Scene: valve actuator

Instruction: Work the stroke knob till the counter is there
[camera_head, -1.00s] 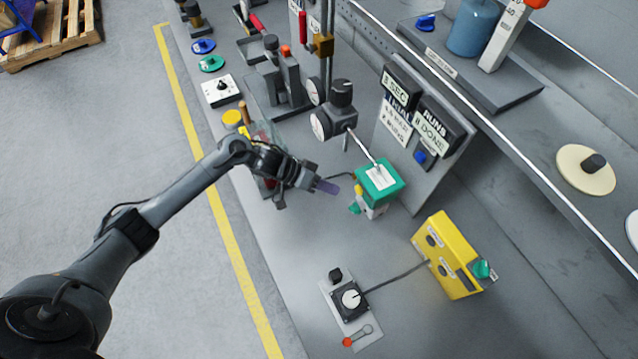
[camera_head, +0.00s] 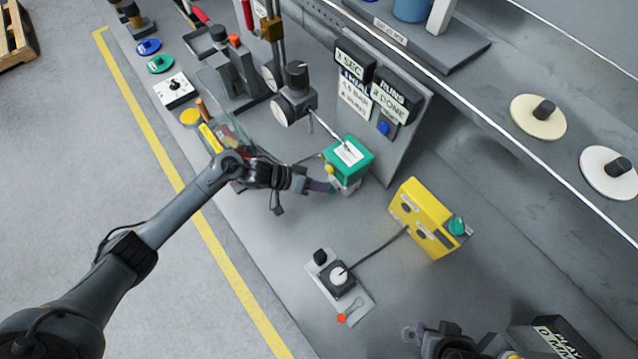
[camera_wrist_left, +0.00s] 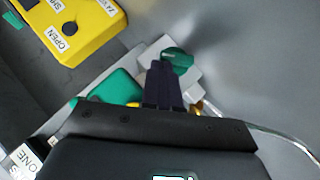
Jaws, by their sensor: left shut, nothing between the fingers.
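The actuator is a box with a green top (camera_head: 348,152) and a pale lower body, standing at the foot of a grey panel. A teal knob (camera_wrist_left: 178,60) on it shows in the left wrist view, just beyond my closed dark fingers, which overlap its edge; I cannot tell whether they touch it. My left gripper (camera_head: 322,187) is shut and empty beside the actuator's lower front, and hides most of the knob in the head view. The counter block marked RUNS DONE (camera_head: 392,97) is on the panel; its number is too small to read.
A yellow box (camera_head: 422,215) with a green knob stands right of the actuator. A black-and-white dial plate (camera_head: 338,280) lies in front, cabled toward it. A gauge (camera_head: 293,100) and a glass-like container (camera_head: 228,138) stand behind. Dark equipment fills the lower right edge.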

